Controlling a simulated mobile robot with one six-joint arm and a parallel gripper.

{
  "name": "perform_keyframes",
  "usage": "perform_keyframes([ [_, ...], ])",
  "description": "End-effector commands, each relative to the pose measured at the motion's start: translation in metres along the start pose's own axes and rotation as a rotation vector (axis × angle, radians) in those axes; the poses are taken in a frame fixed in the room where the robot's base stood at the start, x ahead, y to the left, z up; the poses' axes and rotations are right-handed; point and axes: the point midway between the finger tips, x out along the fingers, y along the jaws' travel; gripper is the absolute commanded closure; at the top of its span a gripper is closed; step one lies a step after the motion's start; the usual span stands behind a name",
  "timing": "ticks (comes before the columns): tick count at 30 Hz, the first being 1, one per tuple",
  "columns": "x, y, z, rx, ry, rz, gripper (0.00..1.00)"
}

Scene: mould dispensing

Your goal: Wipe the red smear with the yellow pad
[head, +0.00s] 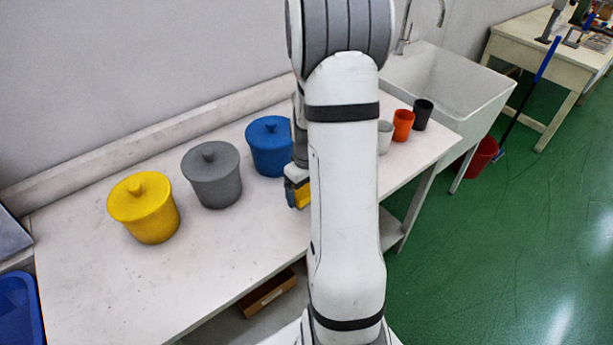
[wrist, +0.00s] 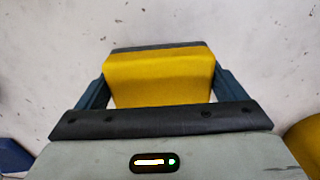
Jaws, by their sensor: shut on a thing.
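My gripper (wrist: 158,72) is shut on the yellow pad (wrist: 158,88), with a dark finger on each side of it. The pad has a dark grey layer along its far edge. In the head view the pad (head: 303,195) shows only in part beside my arm, close to the blue pot. The arm hides most of the gripper there. I cannot tell whether the pad touches the white bench top (head: 235,245). No red smear shows in either view; my arm covers part of the bench.
Lidded yellow (head: 150,215), grey (head: 213,180) and blue (head: 270,150) pots stand along the bench. The bench front left is clear.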

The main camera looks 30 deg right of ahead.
Motion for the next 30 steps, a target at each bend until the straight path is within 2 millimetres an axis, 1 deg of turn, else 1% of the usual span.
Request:
perform_keyframes([
  [1, -0.008, 0.0, -0.001, -0.001, 0.002, 0.001, 0.34],
  [6, -0.023, -0.002, -0.001, -0.005, 0.001, 0.0, 0.34],
  [9, -0.029, -0.002, -0.001, -0.006, 0.0, 0.0, 0.34],
  [27, -0.03, -0.003, -0.002, -0.007, 0.0, 0.0, 0.34],
  [30, -0.029, -0.008, -0.008, -0.005, 0.0, 0.0, 0.34],
])
